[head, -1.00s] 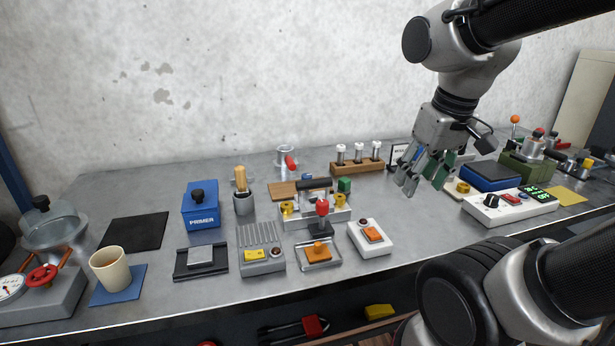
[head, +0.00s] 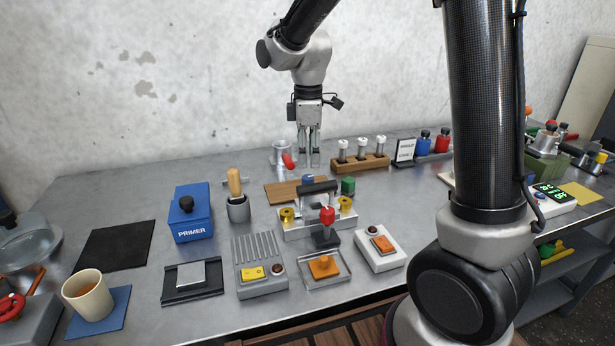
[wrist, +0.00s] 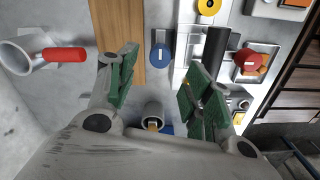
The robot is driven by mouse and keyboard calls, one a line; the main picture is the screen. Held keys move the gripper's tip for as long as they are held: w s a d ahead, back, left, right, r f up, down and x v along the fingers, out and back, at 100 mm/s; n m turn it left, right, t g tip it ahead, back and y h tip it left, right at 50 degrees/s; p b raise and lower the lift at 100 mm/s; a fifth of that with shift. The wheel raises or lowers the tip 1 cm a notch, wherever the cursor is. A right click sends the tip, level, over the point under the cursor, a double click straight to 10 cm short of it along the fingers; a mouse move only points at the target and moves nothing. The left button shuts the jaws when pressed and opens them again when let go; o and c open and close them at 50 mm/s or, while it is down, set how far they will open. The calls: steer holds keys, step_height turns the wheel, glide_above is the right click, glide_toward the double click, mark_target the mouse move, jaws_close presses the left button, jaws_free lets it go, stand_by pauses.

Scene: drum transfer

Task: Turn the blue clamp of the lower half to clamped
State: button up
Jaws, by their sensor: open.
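The blue clamp (wrist: 161,54) is a round blue knob with a white line across it, seen from above in the wrist view. In the head view it is a small blue spot (head: 308,179) behind a black bar. It sits at the back edge of a pale fixture (head: 290,228) with yellow knobs (head: 287,215) and a red-topped lever (head: 327,215). My gripper (head: 309,163) is open, pointing down, above the back of the table. In the wrist view the blue knob lies between the two green-padded fingers (wrist: 160,80), apart from them.
A wooden board (head: 283,194) lies left of the fixture, and a metal cylinder with a red handle (head: 288,160) stands behind. A rack of white-capped vials (head: 361,161) is right of my gripper. A brush pot (head: 238,208) and blue PRIMER box (head: 192,215) stand left.

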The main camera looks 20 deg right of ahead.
mark_target(308, 177)
step_height(308, 177, down, 8)
steer(key=shift+r, duration=0.25)
steer(key=shift+c, duration=0.4)
steer(key=c, duration=0.9)
